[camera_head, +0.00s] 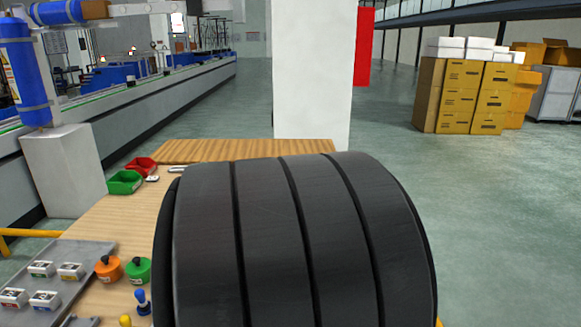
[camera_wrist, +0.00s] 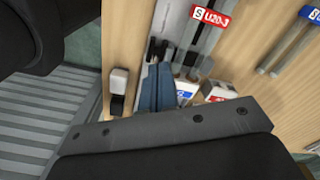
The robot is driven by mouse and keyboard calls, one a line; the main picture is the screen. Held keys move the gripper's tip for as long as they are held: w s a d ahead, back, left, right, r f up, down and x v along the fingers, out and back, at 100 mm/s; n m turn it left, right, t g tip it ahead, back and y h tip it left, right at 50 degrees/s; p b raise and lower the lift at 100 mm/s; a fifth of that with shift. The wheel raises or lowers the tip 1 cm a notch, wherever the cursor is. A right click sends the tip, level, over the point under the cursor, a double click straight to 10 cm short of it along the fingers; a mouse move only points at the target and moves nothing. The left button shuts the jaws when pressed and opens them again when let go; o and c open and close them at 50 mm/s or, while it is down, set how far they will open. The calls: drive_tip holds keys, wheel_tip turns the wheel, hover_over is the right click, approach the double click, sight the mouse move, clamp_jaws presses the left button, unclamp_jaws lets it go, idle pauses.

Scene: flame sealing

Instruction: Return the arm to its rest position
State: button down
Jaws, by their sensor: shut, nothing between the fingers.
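My gripper (camera_wrist: 157,68) shows in the wrist view as two blue-grey fingers side by side, shut and empty, above the wooden table (camera_wrist: 250,105). Its grey mounting bar with screws crosses the lower part of that view. A grey rod-like item with a red label (camera_wrist: 210,17) lies just beyond the fingertips to the right. In the head view, a large black ribbed part of my own arm fills the front middle. It hides much of the table, and the gripper does not show there.
Beside the fingers are small white blocks (camera_wrist: 218,92) and a black-and-white item (camera_wrist: 118,88). In the head view, a grey tray (camera_head: 88,252), orange (camera_head: 108,268) and green (camera_head: 138,270) knobbed items, and red (camera_head: 140,166) and green (camera_head: 125,182) bins occupy the left. A white pillar (camera_head: 313,70) stands behind.

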drive_tip(key=f, duration=0.4)
drive_tip(key=shift+d, duration=0.55)
drive_tip(key=a, duration=0.3)
drive_tip(key=shift+a+f, duration=0.25)
drive_tip(key=shift+a, duration=0.25)
drive_tip(key=shift+a+f, duration=0.2)
drive_tip(key=shift+a, duration=0.25)
